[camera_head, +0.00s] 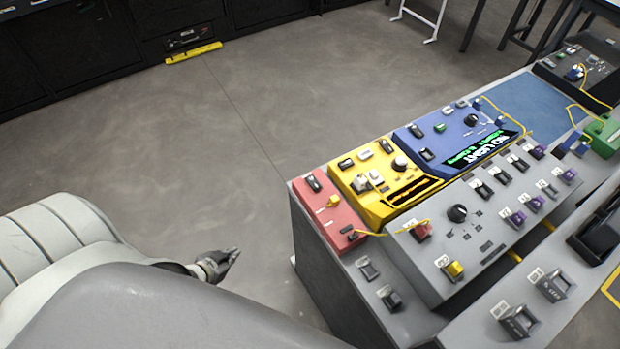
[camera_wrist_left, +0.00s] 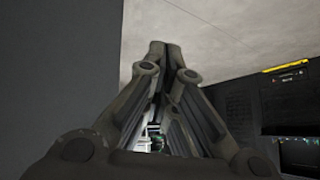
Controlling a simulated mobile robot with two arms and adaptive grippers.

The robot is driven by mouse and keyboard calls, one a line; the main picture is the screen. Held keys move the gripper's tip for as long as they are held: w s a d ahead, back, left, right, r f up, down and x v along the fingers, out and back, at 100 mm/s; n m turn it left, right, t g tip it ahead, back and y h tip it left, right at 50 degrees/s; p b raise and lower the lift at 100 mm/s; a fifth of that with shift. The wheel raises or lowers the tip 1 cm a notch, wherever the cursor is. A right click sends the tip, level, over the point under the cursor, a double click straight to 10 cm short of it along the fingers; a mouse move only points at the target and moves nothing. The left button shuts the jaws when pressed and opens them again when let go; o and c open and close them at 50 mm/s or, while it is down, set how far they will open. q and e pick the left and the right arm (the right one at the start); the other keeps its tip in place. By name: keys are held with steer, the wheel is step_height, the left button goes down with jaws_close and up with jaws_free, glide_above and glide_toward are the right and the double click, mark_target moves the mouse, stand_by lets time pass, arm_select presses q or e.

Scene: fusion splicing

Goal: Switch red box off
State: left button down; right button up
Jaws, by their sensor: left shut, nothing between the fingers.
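The red box (camera_head: 332,212) is the leftmost box on the grey console in the head view. A black switch (camera_head: 313,183) sits near its far end, and a small yellow connector (camera_head: 334,202) is on its middle. Smaller dark parts lie at its near end. My left gripper (camera_head: 232,254) is left of the console, apart from the red box, over the floor. Its fingers are closed together with nothing between them, as the left wrist view also shows (camera_wrist_left: 158,50). My right gripper is not in view.
A yellow box (camera_head: 375,210) and a blue box (camera_head: 455,118) stand right of the red box. A grey panel (camera_head: 460,262) with knobs and switches lies in front. A yellow cable (camera_head: 385,233) runs from the red box's near end. The floor (camera_head: 230,150) left of the console is clear.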

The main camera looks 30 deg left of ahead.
arm_select(q)
steer(key=w+d+r+m+t+h, duration=0.1)
steer(key=w+r+t+h, duration=0.1)
steer(key=w+r, duration=0.5)
steer(key=w+d+r+m+t+h, duration=0.1)
steer(key=w+r+t, duration=0.15)
steer(key=r, duration=0.85)
steer(key=w+d+r+m+h, duration=0.1)
steer(key=d+r+h, duration=0.1)
steer(key=d+r, duration=0.2)
steer(key=w+d+r+m+h, duration=0.1)
steer(key=d+r+h, duration=0.2)
steer(key=r, duration=0.8)
steer(key=d, duration=0.2)
steer(key=shift+d+p, duration=0.3)
steer(key=shift+p, duration=0.1)
steer(key=shift+t, duration=0.25)
